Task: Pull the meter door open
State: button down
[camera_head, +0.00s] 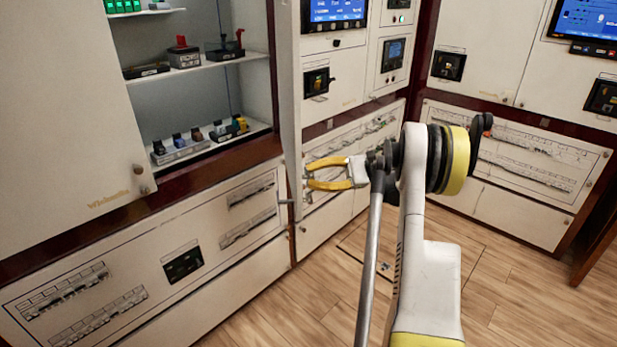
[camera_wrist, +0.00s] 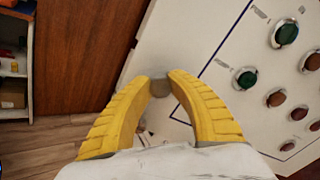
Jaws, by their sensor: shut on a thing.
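My gripper (camera_head: 309,175) has yellow curved fingers and reaches left, in front of the white cabinet fronts in the head view. In the wrist view, its fingertips (camera_wrist: 160,84) close around a small grey round knob (camera_wrist: 158,92). The knob sits by the edge of a white panel (camera_wrist: 190,40) with a dark blue border line and several green and red-brown buttons. I cannot tell from a label whether this panel is the meter door. In the head view, the knob is not clearly visible at the fingertips.
An open cabinet with shelves (camera_head: 200,75) of small devices stands at left. A white panel (camera_head: 289,70) stands nearly edge-on beside it. Lower drawer fronts (camera_head: 130,285) lie below. More cabinets with screens (camera_head: 590,22) stand at right. Wooden floor (camera_head: 520,290) is clear at lower right.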

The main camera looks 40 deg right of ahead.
jog(key=c, duration=1.2)
grip_release()
notch_tip(320, 180, up, 10)
